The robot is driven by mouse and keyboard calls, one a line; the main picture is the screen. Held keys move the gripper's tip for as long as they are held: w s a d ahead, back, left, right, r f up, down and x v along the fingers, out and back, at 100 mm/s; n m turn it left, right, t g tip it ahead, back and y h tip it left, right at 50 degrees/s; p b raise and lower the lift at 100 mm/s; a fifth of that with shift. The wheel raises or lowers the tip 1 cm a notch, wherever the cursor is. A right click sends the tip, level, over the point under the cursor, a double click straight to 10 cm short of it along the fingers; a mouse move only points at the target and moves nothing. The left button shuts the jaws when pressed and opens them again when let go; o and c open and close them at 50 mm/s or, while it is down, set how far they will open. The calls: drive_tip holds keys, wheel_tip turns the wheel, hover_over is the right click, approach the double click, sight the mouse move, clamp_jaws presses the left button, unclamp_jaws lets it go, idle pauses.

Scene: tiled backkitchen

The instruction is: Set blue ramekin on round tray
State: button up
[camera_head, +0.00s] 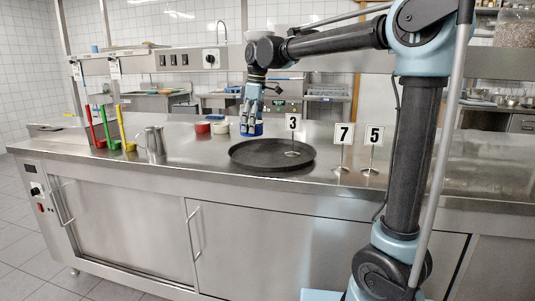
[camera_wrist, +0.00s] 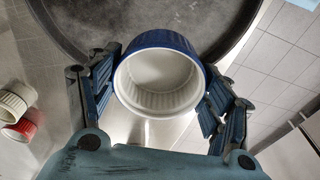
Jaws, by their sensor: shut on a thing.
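The blue ramekin (camera_head: 258,129) is upright behind the round tray in the head view. In the wrist view the ramekin (camera_wrist: 160,75) shows a blue outside and a white, empty inside. My gripper (camera_head: 251,123) is shut on it, with one finger against each side in the wrist view (camera_wrist: 160,95). The round tray (camera_head: 252,161) is dark and lies on the steel counter. Its rim crosses the top of the wrist view (camera_wrist: 62,43), partly behind the ramekin. I cannot tell whether the ramekin is clear of the counter.
A "3" sign (camera_head: 292,123) has its base on the tray. "7" (camera_head: 344,133) and "5" (camera_head: 374,136) signs stand to the right. A red ramekin (camera_head: 202,128) and a cream ramekin (camera_head: 220,127) stand left of my gripper. A metal jug (camera_head: 155,141) is farther left.

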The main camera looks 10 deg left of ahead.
sight(252, 135)
wheel_tip(252, 135, down, 4)
drive_tip(key=shift+f, duration=2.7)
drive_tip(key=o, duration=1.2)
drive_tip(key=shift+c, duration=0.2)
drive_tip(key=r, duration=0.4)
drive_tip(key=d+r, duration=0.1)
drive_tip(key=r, duration=0.7)
drive_tip(key=shift+d, duration=0.2)
drive_tip(key=shift+s, duration=0.15)
